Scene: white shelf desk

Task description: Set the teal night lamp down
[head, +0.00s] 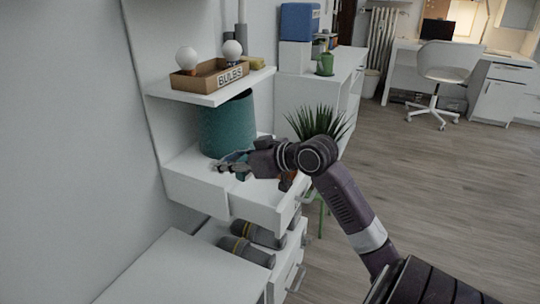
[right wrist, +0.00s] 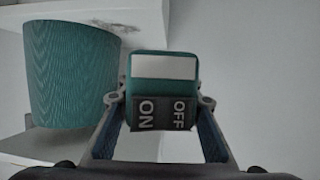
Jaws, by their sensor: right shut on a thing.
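The teal night lamp (right wrist: 163,66) shows in the right wrist view, a small teal block with a white panel and a dark ON/OFF face. My right gripper (right wrist: 163,102) is shut on it, one finger on each side. In the head view my right gripper (head: 224,167) is over the front of the white desk's middle shelf (head: 187,166), below the upper shelf. The lamp is hard to make out there, and I cannot tell whether it touches the shelf. My left gripper is not in view.
A large teal cylinder (head: 227,124) stands on the middle shelf, left of the lamp in the right wrist view (right wrist: 70,72). A BULBS box (head: 210,76) with round bulbs sits on the upper shelf (head: 207,97). A spiky plant (head: 317,122) is right of the gripper.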

